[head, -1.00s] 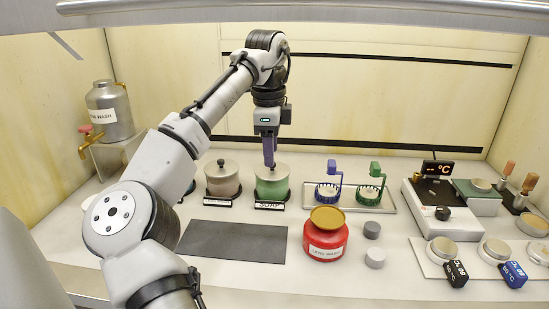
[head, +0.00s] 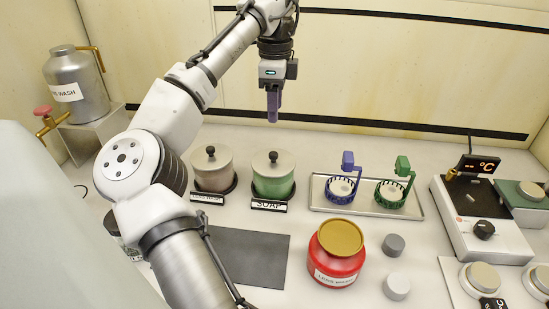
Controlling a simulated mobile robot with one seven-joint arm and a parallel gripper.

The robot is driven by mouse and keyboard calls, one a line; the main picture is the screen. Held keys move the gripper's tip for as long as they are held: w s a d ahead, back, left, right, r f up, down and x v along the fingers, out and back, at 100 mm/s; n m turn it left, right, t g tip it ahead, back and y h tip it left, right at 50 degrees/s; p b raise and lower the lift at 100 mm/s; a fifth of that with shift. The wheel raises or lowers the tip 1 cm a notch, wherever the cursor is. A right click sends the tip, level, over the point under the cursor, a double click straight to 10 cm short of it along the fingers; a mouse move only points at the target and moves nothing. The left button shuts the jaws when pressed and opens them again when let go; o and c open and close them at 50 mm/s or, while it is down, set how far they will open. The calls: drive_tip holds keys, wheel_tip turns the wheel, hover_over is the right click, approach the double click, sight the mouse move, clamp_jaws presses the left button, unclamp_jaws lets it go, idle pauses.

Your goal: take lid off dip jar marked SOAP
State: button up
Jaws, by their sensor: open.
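The SOAP jar (head: 273,187) is a green jar with a grey metal lid (head: 284,166) on top and a dark round knob (head: 273,156). Its white SOAP label (head: 268,206) faces me at the base. My gripper (head: 273,108) points down with purple fingers, in the picture above the knob with a visible gap. Nothing shows between its fingers. The fingers overlap from this angle, and their exact distance in depth from the knob is hard to judge.
A similar pinkish lidded jar (head: 213,176) stands close on the left. A tray (head: 416,211) with blue and green baskets is on the right. A red LENS WASH jar (head: 336,265) and grey cylinders (head: 394,245) stand in front, beside a dark mat (head: 254,262).

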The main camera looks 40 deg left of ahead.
hover_over(274, 153)
wheel_tip(274, 153, down, 6)
drive_tip(key=shift+w+f, duration=0.1)
drive_tip(key=shift+f, duration=0.15)
drive_tip(key=shift+f+p, duration=1.15)
drive_tip(key=shift+f, duration=1.55)
clamp_jaws()
